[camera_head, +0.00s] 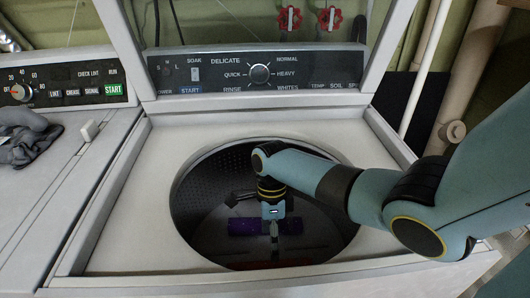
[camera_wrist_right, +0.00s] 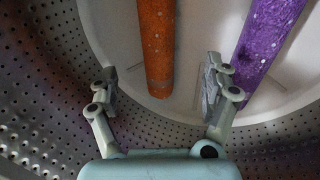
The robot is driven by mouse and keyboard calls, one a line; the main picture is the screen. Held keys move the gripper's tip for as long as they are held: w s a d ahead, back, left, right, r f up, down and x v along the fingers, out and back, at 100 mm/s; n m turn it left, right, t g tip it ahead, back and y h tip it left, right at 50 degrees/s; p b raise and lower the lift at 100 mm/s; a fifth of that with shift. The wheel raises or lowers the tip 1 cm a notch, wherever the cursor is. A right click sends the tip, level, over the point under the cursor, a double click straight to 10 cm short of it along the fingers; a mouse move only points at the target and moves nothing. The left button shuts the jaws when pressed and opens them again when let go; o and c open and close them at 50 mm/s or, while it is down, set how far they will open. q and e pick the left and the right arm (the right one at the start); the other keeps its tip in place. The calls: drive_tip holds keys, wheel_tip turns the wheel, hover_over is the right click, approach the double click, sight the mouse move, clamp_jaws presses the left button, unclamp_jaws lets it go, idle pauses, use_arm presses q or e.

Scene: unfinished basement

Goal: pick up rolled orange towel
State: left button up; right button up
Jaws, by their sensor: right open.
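The rolled orange towel (camera_wrist_right: 156,45) lies on the pale drum floor in the right wrist view, its near end between the lines of my two fingers. My right gripper (camera_wrist_right: 160,82) is open, with one finger to each side of the towel and no clear contact. In the head view my right arm reaches down into the washer drum, and the gripper (camera_head: 274,232) is small and dark there. A dim reddish strip (camera_head: 275,265) shows at the near rim; I cannot tell surely that it is the towel. My left gripper is out of view.
A rolled purple towel (camera_wrist_right: 264,45) lies right of the orange one, beyond my right finger; it also shows in the head view (camera_head: 243,226). The perforated drum wall (camera_wrist_right: 45,95) curves close around the gripper. A grey cloth (camera_head: 28,140) lies on the left machine.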

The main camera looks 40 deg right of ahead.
sight(273, 264)
drive_tip(key=b+x, duration=0.1)
drive_tip(key=x, duration=0.2)
drive_tip(key=shift+f, duration=0.25)
drive_tip(key=b+x, duration=0.1)
drive_tip(key=x, duration=0.4)
drive_tip(key=shift+a+b, duration=0.1)
drive_tip(key=shift+b, duration=0.25)
drive_tip(key=shift+c, duration=0.2)
drive_tip(key=c, duration=1.3)
drive_tip(key=shift+r, duration=0.1)
